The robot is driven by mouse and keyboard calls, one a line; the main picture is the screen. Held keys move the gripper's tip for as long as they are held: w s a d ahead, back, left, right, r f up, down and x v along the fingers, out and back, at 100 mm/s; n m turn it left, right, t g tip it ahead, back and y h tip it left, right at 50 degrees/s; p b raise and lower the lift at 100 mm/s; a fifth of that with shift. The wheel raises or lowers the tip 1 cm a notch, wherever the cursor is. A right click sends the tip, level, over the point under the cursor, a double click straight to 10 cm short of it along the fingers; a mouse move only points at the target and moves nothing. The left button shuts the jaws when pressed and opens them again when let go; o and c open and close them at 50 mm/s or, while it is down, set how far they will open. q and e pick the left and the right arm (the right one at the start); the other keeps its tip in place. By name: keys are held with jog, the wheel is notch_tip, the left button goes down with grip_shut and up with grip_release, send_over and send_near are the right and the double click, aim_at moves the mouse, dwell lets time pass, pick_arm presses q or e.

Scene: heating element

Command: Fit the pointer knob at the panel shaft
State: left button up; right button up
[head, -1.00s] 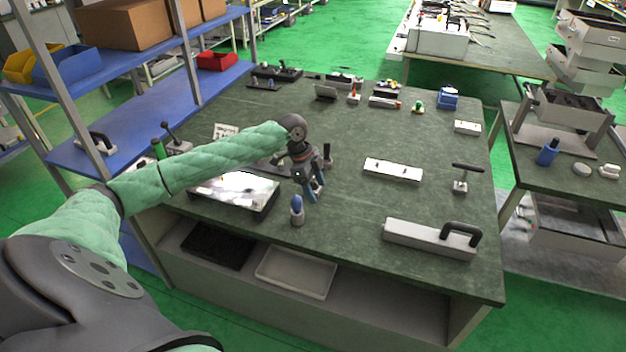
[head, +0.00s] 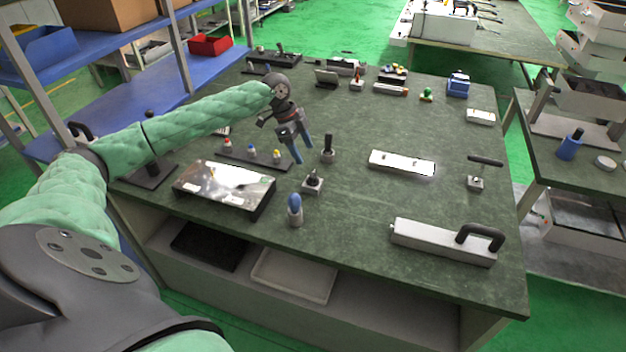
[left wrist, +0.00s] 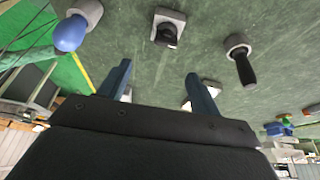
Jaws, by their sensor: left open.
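My left gripper (head: 302,156) is open above the table, and no object shows between its blue fingers (left wrist: 158,70) in the left wrist view. A small square grey base with a dark knob on top (head: 313,182) stands upright nearest the fingertips; it also shows ahead of them in the left wrist view (left wrist: 166,30). I cannot tell for sure whether this is the pointer knob. A low dark-sided panel with a shiny top (head: 225,186) lies to the left; glare hides its details, and no shaft can be made out. My right gripper is out of view.
A blue-topped post (head: 295,210) and a black-handled piece (head: 328,149) stand near the gripper. A strip with coloured knobs (head: 255,160) lies behind the panel. A white plate (head: 402,163) and a grey box with handle (head: 442,242) lie right. Table between them is clear.

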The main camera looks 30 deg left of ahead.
aim_at(312, 173)
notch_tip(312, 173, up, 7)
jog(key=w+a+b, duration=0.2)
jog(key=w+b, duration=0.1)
pick_arm(q)
jog(key=f, duration=0.1)
jog(key=f+p, duration=0.1)
jog(key=f, duration=0.3)
jog(key=shift+w+d+f, duration=0.15)
jog(key=shift+w+d, duration=0.15)
jog(key=p+x, duration=0.1)
jog(key=x, duration=0.1)
jog(key=p+x, duration=0.2)
jog(key=shift+w+d+f, duration=0.2)
jog(key=shift+w+f, duration=0.05)
jog(key=shift+d+f, duration=0.15)
jog(key=shift+f, duration=0.3)
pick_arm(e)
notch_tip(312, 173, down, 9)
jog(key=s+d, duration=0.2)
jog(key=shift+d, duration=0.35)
pick_arm(q)
jog(key=shift+c, duration=0.2)
jog(key=c, duration=1)
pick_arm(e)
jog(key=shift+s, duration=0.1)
